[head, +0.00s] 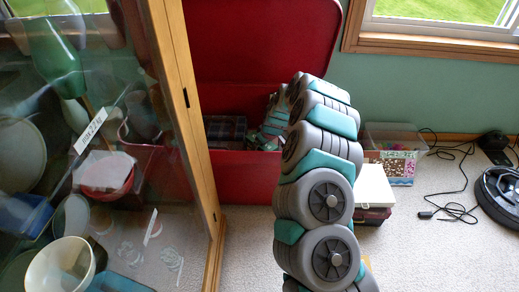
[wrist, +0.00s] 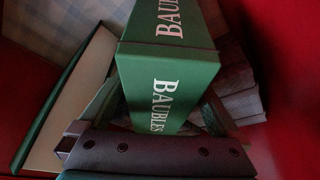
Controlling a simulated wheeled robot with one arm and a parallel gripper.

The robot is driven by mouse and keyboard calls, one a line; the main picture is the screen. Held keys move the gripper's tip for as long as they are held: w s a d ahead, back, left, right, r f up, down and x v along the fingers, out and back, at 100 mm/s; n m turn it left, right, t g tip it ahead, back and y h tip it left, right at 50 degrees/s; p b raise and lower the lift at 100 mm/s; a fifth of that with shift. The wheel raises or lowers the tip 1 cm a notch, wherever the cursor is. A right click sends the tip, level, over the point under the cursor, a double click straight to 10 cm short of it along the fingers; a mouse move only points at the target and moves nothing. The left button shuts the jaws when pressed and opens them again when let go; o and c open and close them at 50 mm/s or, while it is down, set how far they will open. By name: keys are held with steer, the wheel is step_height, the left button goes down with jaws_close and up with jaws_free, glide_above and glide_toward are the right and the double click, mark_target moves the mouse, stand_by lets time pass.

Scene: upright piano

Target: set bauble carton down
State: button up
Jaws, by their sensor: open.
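The bauble carton (wrist: 168,75) is a green box with white "BAUBLES" lettering on two faces, in the middle of the wrist view. It is inside the red chest (head: 240,188), whose lid stands open in the head view. My gripper (head: 274,122) reaches down into the right part of the chest. It is open. A dark bar with round studs crosses the bottom of the wrist view and looks like part of my gripper, in front of the carton's lower end. What the carton's underside touches is hidden.
A plaid item (head: 225,130) lies inside the chest. A glass-doored cabinet (head: 192,110) stands close on the left. A clear bin (head: 396,150) and cables (head: 455,190) are on the carpet at right.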

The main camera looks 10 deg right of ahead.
steer(key=v, duration=1)
steer(key=shift+d+r, duration=0.1)
steer(key=shift+r, duration=0.1)
steer(key=shift+s+r, duration=0.3)
steer(key=shift+r, duration=0.05)
steer(key=s+a+r+m+g, duration=0.1)
steer(key=s+a+r, duration=0.2)
steer(key=s+r, duration=0.5)
steer(key=s+a+r+g, duration=0.1)
steer(key=s+a+r, duration=0.3)
steer(key=s, duration=0.8)
steer(key=s+d+r+m+g, duration=0.1)
steer(key=s+d+m, duration=0.1)
steer(key=s, duration=0.8)
steer(key=s+d+r+m+g+h, duration=0.1)
steer(key=s+d+m, duration=0.1)
steer(key=s, duration=0.8)
steer(key=s+d+r+m+g+h, duration=0.1)
steer(key=s+d, duration=0.1)
steer(key=s, duration=0.8)
steer(key=shift+s+r+m, duration=0.3)
steer(key=shift+s+m, duration=0.1)
steer(key=shift+d, duration=0.15)
